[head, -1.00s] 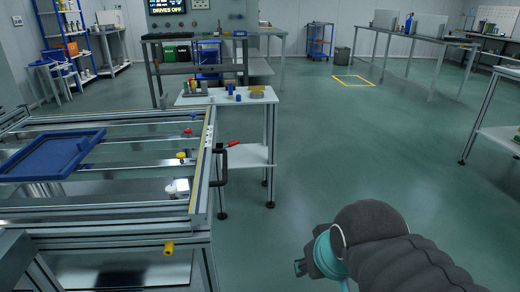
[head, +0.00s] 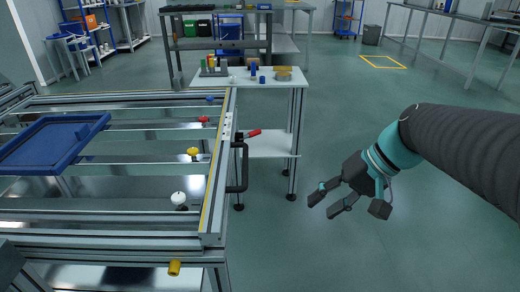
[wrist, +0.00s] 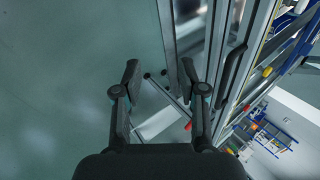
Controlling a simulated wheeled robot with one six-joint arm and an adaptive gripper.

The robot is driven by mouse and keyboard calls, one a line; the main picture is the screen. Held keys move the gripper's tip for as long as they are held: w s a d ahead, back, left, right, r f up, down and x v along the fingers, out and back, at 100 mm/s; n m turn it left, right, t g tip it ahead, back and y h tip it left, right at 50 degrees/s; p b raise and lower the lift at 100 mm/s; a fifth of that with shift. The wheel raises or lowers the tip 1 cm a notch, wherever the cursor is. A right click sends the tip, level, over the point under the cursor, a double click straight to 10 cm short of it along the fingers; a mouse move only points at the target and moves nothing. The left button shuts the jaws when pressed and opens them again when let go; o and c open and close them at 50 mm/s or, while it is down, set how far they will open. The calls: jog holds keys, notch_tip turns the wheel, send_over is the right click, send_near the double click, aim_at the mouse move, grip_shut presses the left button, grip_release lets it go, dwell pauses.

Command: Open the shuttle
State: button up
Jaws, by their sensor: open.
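The panel fixture (head: 215,205) fills the left of the head view, with a long metal side rail along its right edge. A black bar handle (head: 243,168) stands out from this rail; it also shows in the wrist view (wrist: 232,72), right of my fingers. No label marks which part is the shuttle. My gripper (head: 345,207) is open and empty, over bare floor to the right of the handle and clear of it. In the wrist view its two fingers (wrist: 158,80) are spread apart with nothing between them.
A blue tray (head: 45,145) lies on the fixture's left. White (head: 178,198), yellow (head: 193,152), red (head: 203,119) and blue knobs sit on its cross rods. A red-handled lever (head: 250,133) is near the handle. A small table (head: 290,78) stands behind. The floor to the right is open.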

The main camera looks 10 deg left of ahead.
jog(key=w+a+g+y, duration=0.2)
jog(key=w+a+y, duration=0.25)
jog(key=w, duration=0.35)
jog(key=n+g+y+b, duration=0.1)
jog(key=n+y+b, duration=0.1)
jog(key=y, duration=0.2)
send_near(245, 160)
jog(key=x, duration=1)
jog(key=shift+f, duration=0.4)
grip_shut()
